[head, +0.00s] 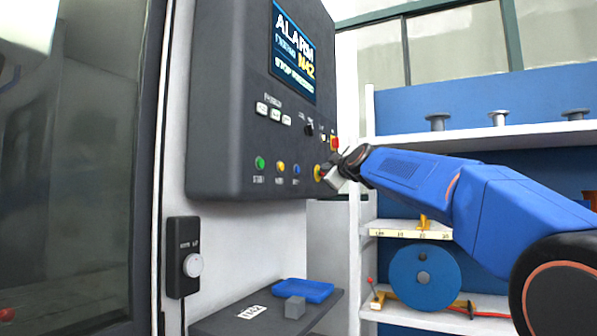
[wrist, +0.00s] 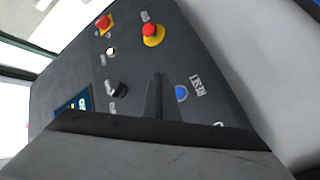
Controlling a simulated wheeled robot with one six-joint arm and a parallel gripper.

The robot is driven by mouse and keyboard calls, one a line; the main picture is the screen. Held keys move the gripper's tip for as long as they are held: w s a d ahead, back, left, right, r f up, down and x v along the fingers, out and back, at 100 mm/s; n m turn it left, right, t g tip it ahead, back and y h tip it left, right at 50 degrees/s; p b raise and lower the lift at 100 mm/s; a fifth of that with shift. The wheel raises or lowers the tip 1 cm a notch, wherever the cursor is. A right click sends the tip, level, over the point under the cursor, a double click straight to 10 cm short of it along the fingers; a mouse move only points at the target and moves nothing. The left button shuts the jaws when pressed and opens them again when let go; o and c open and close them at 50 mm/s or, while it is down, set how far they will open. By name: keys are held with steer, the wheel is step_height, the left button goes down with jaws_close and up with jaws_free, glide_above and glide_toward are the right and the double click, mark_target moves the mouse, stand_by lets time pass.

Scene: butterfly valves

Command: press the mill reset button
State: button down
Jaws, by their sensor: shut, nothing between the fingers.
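The blue button, marked RESET in the wrist view (wrist: 181,93), sits on the dark control panel and also shows in the head view (head: 296,170). My gripper (head: 328,174) is shut and empty, at the panel's lower right corner, to the right of the blue button and close to a red mushroom button on a yellow base (head: 318,171). In the wrist view, the dark fingers (wrist: 158,78) stand just left of the blue button, and the red mushroom button (wrist: 152,32) is beyond them. I cannot tell whether the fingertips touch the panel.
A green button (head: 260,162) and a yellow button (head: 280,167) are left of the blue one. A black selector knob (wrist: 117,90) and a red-and-yellow switch (wrist: 104,23) are nearby. The screen (head: 293,52) reads ALARM. A blue tray (head: 303,287) lies below.

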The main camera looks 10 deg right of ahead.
steer(key=w+a, duration=0.3)
steer(key=a, duration=0.2)
steer(key=shift+w, duration=0.35)
steer(key=shift+w+a, duration=0.1)
steer(key=shift+a, duration=0.05)
stand_by(1.9)
steer(key=shift+w+a, duration=0.15)
steer(key=shift+a, duration=0.1)
steer(key=shift+w+a, duration=0.25)
steer(key=shift+a, duration=0.1)
stand_by(0.8)
steer(key=shift+d, duration=0.1)
steer(key=shift+s+d, duration=0.5)
steer(key=shift+d, duration=0.1)
stand_by(0.4)
steer(key=shift+s+d, duration=0.75)
steer(key=shift+d, duration=0.25)
steer(key=shift+s+d, duration=0.7)
steer(key=shift+d, duration=0.3)
